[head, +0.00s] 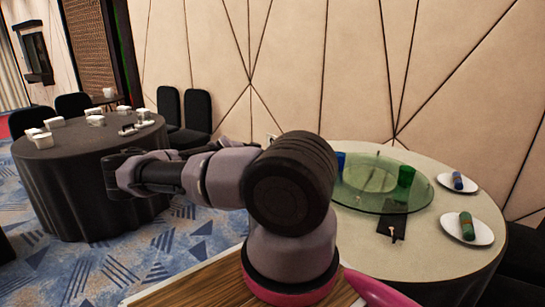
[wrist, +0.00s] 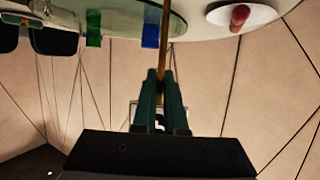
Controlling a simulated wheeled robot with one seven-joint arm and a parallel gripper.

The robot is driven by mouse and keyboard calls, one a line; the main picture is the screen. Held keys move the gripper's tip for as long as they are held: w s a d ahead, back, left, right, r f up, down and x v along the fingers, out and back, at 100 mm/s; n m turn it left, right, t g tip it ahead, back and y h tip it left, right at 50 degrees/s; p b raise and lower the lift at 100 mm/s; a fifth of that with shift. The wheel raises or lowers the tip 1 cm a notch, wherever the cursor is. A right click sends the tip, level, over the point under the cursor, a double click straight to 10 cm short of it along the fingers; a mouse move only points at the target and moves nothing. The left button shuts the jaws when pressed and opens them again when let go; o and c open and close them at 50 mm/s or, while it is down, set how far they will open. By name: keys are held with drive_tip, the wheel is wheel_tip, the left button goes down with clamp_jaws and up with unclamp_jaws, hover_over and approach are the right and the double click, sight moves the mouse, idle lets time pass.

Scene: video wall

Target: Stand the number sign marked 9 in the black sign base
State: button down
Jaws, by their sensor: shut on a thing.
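My gripper (wrist: 161,76) shows in the wrist view with its two dark green fingers closed on the thin gold stem of the number sign (wrist: 165,42). The stem runs from the fingers toward the table, which is at the top of that view. Pale bits of the sign's card show behind the fingers; its number cannot be read. In the head view my arm hides the gripper. A small black piece, which looks like the sign base (head: 392,226), is on the right table near the glass turntable; my arm does not touch it.
The right round table (head: 440,255) carries a glass turntable (head: 370,205), a blue cup (head: 340,160), a green cup (head: 406,175) and plates with rolled napkins (head: 467,226). A dark-clothed table (head: 85,160) with white items stands left. The patterned wall is close behind.

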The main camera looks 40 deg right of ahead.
drive_tip(key=shift+f, duration=2.05)
drive_tip(key=c, duration=0.9)
unclamp_jaws()
drive_tip(key=shift+a, duration=0.1)
drive_tip(key=v, duration=1)
drive_tip(key=shift+a, duration=0.25)
drive_tip(key=shift+r, duration=0.1)
